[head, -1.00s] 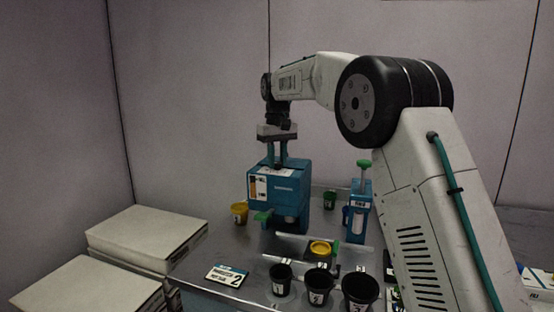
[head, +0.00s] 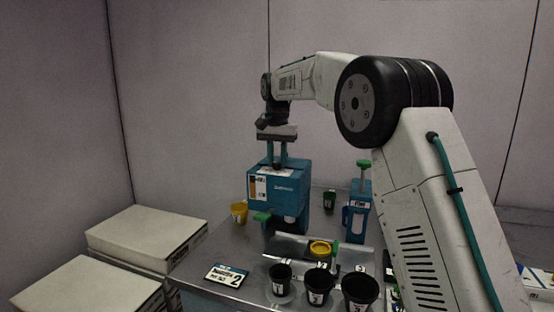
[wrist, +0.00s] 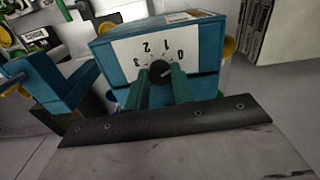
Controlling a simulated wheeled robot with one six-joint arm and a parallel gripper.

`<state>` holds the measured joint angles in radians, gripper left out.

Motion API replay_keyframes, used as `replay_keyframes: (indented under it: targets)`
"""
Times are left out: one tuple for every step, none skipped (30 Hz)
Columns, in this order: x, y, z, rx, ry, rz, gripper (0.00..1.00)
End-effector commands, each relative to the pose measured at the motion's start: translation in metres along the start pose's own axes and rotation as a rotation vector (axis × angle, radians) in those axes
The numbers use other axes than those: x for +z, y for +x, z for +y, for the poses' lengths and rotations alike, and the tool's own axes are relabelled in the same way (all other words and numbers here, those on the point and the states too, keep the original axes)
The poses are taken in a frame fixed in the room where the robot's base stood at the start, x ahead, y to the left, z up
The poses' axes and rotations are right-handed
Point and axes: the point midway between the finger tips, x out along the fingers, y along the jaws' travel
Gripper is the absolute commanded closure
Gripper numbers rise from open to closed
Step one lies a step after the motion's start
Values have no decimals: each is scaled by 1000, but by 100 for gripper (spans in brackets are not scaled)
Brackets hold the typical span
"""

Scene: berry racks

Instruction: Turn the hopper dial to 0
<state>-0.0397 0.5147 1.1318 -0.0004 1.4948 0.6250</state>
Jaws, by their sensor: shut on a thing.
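The blue hopper (head: 290,190) stands on the metal table, with a green lever (head: 262,217) low on its front. On its top is a white scale plate (wrist: 140,48) marked 0, 1, 2, 3, inverted in the wrist view. The black dial (wrist: 159,71) is at the scale's middle. My gripper (wrist: 161,76) comes down from above with its two teal fingers on either side of the dial and is shut on it. It also shows in the head view (head: 277,166). The fingers partly hide the dial, and I cannot tell which number it points to.
A blue dispenser (head: 358,218) stands to the right. Several black cups (head: 280,283) and a card marked 2 (head: 226,275) are in front. White boxes (head: 146,238) are at left.

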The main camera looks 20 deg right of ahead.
Motion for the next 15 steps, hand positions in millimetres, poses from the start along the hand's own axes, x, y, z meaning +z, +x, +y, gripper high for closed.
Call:
replay_keyframes:
  targets:
    - [1,0,-1,0,15,-3,99]
    - [1,0,-1,0,22,-3,99]
    - [1,0,-1,0,31,-3,99]
    - [1,0,-1,0,38,-3,99]
    - [1,0,-1,0,43,-3,99]
    - [1,0,-1,0,48,-3,99]
    - [1,0,-1,0,51,-3,99]
    - [1,0,-1,0,53,-3,99]
    - [1,0,-1,0,56,-3,99]
    - [1,0,-1,0,57,-3,99]
    - [1,0,-1,0,58,-3,99]
    - [1,0,-1,0,58,-3,99]
    - [1,0,-1,0,58,-3,99]
    - [1,0,-1,0,58,-3,99]
    - [1,0,-1,0,58,-3,99]
